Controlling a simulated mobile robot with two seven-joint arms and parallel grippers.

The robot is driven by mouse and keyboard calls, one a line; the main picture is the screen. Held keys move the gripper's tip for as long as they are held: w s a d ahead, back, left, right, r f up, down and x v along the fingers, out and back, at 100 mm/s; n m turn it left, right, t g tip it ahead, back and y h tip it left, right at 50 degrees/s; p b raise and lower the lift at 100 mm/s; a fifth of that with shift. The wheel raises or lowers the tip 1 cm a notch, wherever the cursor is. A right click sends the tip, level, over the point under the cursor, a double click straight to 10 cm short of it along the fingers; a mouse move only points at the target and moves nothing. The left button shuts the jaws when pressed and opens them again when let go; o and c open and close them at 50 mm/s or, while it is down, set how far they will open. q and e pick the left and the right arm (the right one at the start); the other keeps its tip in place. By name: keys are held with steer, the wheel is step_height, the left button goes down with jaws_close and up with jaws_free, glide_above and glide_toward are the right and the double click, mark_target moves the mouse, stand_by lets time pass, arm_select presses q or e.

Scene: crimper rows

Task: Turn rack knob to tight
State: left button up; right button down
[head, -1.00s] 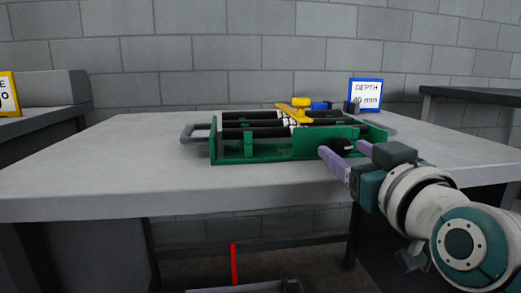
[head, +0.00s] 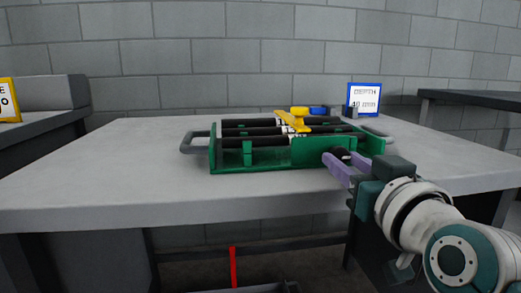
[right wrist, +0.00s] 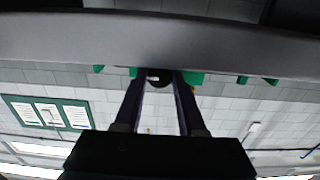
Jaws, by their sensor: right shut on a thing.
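A green rack (head: 310,154) with black rods and end handles lies on the table in the head view. Its black knob (head: 343,154) is on the front face, near the right end. My right gripper (head: 347,160), with purple fingers, is shut on the knob. In the right wrist view the dark round knob (right wrist: 160,76) sits between the two fingertips. The fingers partly hide it, and I cannot read any tight mark. My left gripper is not in view.
The grey table (head: 110,180) is clear to the left of the rack. A yellow tool (head: 291,121) lies across the rods. A blue-framed sign (head: 363,99) reading "DEPTH 40 mm" stands behind the rack. A dark side table (head: 470,97) is at the right.

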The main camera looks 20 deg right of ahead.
steer(key=c, duration=0.5)
jaws_free()
steer(key=shift+s, duration=0.1)
steer(key=shift+s+a, duration=0.1)
steer(key=shift+s, duration=0.2)
steer(key=p+v, duration=0.2)
steer(key=v, duration=0.7)
steer(key=shift+s, duration=0.1)
steer(key=shift+r+p, duration=0.1)
steer(key=shift+p, duration=0.25)
